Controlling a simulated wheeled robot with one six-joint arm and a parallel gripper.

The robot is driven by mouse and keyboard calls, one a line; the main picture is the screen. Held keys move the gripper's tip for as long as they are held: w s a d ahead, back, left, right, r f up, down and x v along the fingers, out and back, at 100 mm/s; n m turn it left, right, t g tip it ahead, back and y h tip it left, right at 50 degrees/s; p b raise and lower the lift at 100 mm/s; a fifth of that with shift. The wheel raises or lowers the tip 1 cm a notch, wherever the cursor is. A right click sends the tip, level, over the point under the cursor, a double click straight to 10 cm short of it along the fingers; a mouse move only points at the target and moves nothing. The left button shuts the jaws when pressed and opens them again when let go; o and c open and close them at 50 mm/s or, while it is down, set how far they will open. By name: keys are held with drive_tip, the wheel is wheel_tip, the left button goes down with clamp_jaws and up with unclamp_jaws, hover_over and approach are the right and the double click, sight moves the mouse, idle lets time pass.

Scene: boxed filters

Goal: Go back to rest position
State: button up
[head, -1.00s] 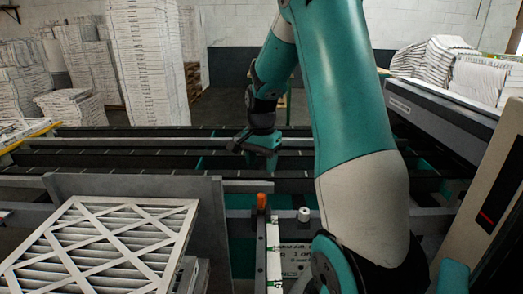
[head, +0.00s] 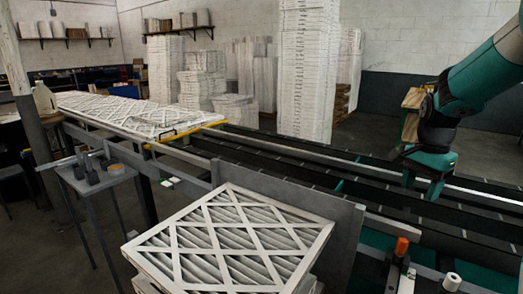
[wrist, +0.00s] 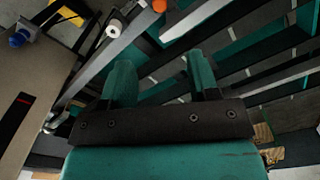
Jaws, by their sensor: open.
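My gripper (head: 436,188) is at the right of the head view, hanging from my teal arm above the dark conveyor rails (head: 330,175). Its fingers stand apart with nothing between them. In the wrist view my gripper (wrist: 160,78) shows two teal fingers, spread and empty, over dark rails and floor. A white-framed pleated filter (head: 235,232) lies on top of a stack at the front centre, left of and apart from my gripper.
An orange-capped post (head: 402,246) and a white roll (head: 452,282) stand below my gripper. A grey panel (head: 340,232) rises beside the filter stack. More filters (head: 130,112) lie on the conveyor at left. Tall white stacks (head: 305,75) stand behind. A small stand (head: 95,180) is at left.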

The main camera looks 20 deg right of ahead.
drive_tip(key=s+a+r+n+t+y, duration=0.1)
drive_tip(key=a+n, duration=0.4)
drive_tip(key=a, duration=0.5)
drive_tip(key=s+a+r+n, duration=0.1)
drive_tip(key=a+r+n, duration=0.1)
drive_tip(key=a+n, duration=0.65)
drive_tip(key=s+a+n+g+y, duration=0.1)
drive_tip(key=s+a+n+y, duration=0.2)
drive_tip(key=s+a+n, duration=0.6)
drive_tip(key=s+a, duration=0.6)
drive_tip(key=a, duration=0.3)
drive_tip(key=shift+r+n, duration=0.2)
drive_tip(key=shift+n, duration=0.15)
drive_tip(key=shift+s, duration=0.1)
